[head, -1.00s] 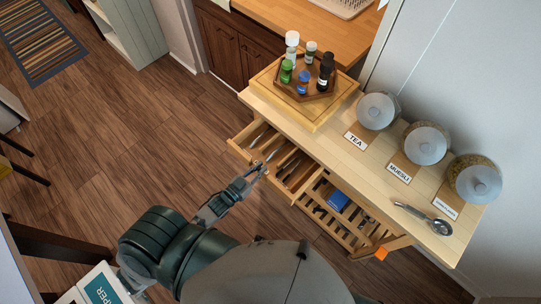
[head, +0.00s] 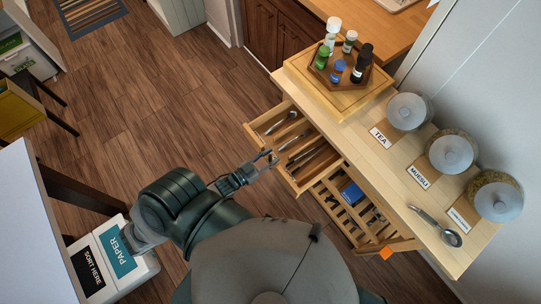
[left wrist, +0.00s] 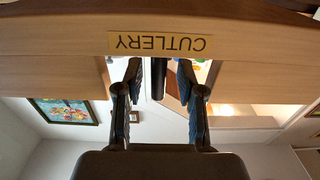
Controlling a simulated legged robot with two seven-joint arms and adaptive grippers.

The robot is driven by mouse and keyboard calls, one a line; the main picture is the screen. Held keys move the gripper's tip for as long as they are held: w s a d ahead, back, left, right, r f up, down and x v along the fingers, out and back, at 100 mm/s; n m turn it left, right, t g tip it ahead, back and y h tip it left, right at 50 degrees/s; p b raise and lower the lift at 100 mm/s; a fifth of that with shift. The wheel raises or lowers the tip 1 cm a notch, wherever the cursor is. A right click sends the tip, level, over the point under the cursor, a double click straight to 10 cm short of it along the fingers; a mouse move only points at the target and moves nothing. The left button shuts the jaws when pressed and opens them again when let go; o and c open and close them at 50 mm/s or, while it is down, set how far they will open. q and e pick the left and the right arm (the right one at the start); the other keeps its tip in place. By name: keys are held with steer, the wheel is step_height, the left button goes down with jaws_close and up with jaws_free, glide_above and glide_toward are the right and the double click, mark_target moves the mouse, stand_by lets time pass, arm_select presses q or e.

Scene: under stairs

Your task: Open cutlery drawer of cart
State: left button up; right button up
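The cutlery drawer (head: 257,138) of the wooden cart (head: 390,170) stands pulled out on the cart's left side. Spoons and other cutlery lie in its compartments. My left gripper (head: 270,158) is at the middle of the drawer front. In the left wrist view the drawer front (left wrist: 250,45) shows its upside-down CUTLERY label (left wrist: 160,43). A dark handle (left wrist: 158,80) sits between the two fingers of my left gripper (left wrist: 160,75). The fingers are apart, with gaps visible beside the handle. My right gripper is not in view.
Jars (head: 452,152), a spoon (head: 450,238) and a tray of bottles (head: 340,65) stand on the cart top. A slatted lower tier (head: 375,245) holds a blue object (head: 352,192). A paper bin (head: 118,250) is at lower left. The wooden floor (head: 150,110) left of the drawer is clear.

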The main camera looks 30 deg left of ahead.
arm_select(q)
steer(key=v, duration=1.2)
steer(key=shift+a, duration=0.1)
